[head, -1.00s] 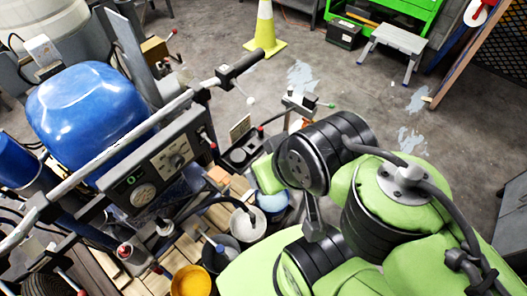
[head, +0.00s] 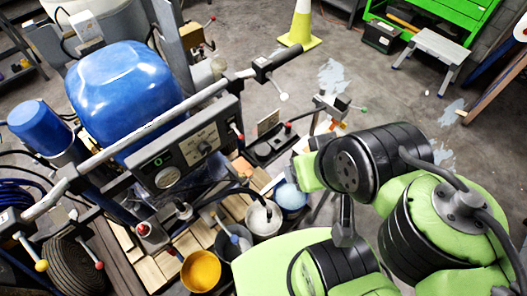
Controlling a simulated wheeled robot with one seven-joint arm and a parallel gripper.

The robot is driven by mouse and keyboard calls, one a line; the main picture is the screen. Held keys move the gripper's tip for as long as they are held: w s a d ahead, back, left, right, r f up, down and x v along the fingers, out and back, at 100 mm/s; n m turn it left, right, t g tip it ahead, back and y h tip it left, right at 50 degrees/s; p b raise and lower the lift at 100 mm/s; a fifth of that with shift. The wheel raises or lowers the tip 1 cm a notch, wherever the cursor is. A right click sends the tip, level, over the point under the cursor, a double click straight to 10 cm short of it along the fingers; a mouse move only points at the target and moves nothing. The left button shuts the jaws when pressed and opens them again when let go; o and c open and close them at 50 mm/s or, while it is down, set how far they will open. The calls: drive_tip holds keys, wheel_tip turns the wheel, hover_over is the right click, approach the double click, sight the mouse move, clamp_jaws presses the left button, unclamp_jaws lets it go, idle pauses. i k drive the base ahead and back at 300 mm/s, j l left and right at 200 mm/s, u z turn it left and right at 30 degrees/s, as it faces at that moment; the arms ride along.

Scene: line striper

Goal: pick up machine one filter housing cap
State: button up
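The line striper machine, with a blue tank (head: 125,95), a grey control panel (head: 190,150) and a long handlebar (head: 150,133), fills the left half of the head view. No part can be picked out for certain as the filter housing cap. A small red-topped fitting (head: 144,230) stands on the machine's lower front, and a smaller blue cylinder (head: 38,125) is at its left. My green and black arm reaches in from the lower right, beside the machine. My gripper cannot be made out.
A yellow bucket (head: 201,271), a white bucket (head: 263,218) and a blue-topped bucket (head: 291,199) sit between the machine and my arm. A yellow and white cone (head: 300,28), a grey step stool (head: 434,50) and a green cabinet (head: 470,20) stand behind. The floor beyond my arm is mostly open.

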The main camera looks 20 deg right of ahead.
sight(262, 150)
drive_tip(key=u, duration=1.9)
drive_tip(key=k+l+z, duration=0.15)
drive_tip(key=l, duration=0.15)
drive_tip(key=k+l+z, duration=0.15)
drive_tip(key=l, duration=0.15)
drive_tip(key=k+l+z, duration=0.2)
drive_tip(key=i+j, duration=0.4)
drive_tip(key=i, duration=0.1)
